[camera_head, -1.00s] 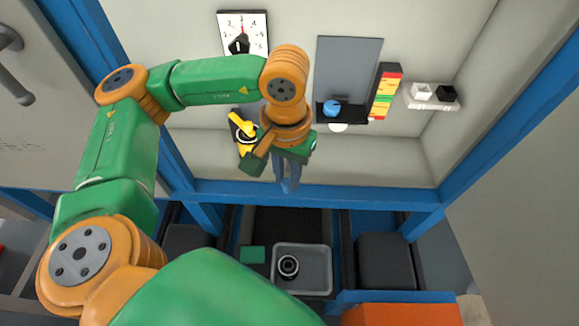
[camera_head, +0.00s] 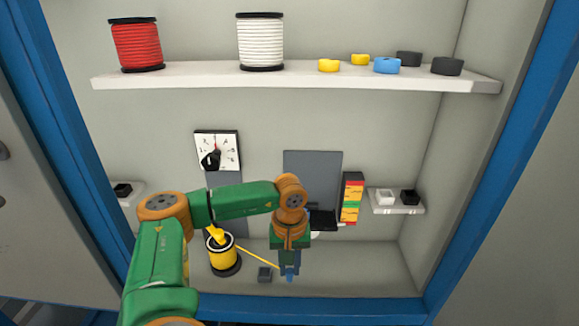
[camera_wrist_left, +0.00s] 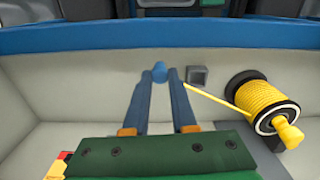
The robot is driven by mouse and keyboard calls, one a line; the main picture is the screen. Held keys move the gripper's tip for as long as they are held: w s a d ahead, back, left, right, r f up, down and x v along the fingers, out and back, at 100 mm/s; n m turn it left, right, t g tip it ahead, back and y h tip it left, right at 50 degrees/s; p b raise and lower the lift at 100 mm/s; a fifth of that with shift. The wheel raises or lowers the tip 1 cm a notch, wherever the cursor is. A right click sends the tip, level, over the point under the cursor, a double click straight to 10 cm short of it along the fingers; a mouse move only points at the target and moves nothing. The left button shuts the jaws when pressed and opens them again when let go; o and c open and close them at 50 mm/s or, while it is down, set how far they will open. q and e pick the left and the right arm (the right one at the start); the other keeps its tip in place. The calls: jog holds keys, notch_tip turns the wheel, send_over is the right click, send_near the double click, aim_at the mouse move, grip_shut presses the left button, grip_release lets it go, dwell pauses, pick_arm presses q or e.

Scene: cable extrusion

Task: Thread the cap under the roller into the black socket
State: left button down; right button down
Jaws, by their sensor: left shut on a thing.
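My left gripper (camera_head: 289,272) points down near the cabinet floor. In the left wrist view its two long fingers (camera_wrist_left: 160,78) are shut on a small blue cap (camera_wrist_left: 160,70) at their tips. A yellow cable runs from the yellow spool (camera_head: 222,254) towards the fingers; whether it joins the cap is hidden. The spool also shows in the left wrist view (camera_wrist_left: 268,100). A small black socket-like block (camera_head: 409,196) sits on the right ledge beside a white one (camera_head: 386,196). A similar black block (camera_head: 122,190) is on the left ledge. I cannot tell which part is the roller. My right gripper is not in view.
A small grey block (camera_head: 265,274) stands on the floor beside the gripper. A black ledge (camera_head: 324,220) is partly behind my arm, next to a coloured stack (camera_head: 351,198). A dial (camera_head: 216,150) hangs on the back wall. The upper shelf (camera_head: 200,76) holds spools and caps.

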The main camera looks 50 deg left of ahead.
pick_arm(q)
jog(key=w+d, duration=0.2)
jog(key=w, duration=0.1)
jog(key=w+d, duration=0.6)
jog(key=shift+w+f, duration=0.1)
jog(key=shift+w+d, duration=0.25)
jog(key=shift+w, duration=0.1)
jog(key=s+d+r+m, duration=0.8)
jog(key=s+d+m, duration=0.2)
jog(key=s, duration=0.1)
jog(key=shift+s+d+m, duration=0.2)
jog(key=shift+d+m, duration=0.05)
jog(key=shift+m, duration=0.15)
dwell(0.4)
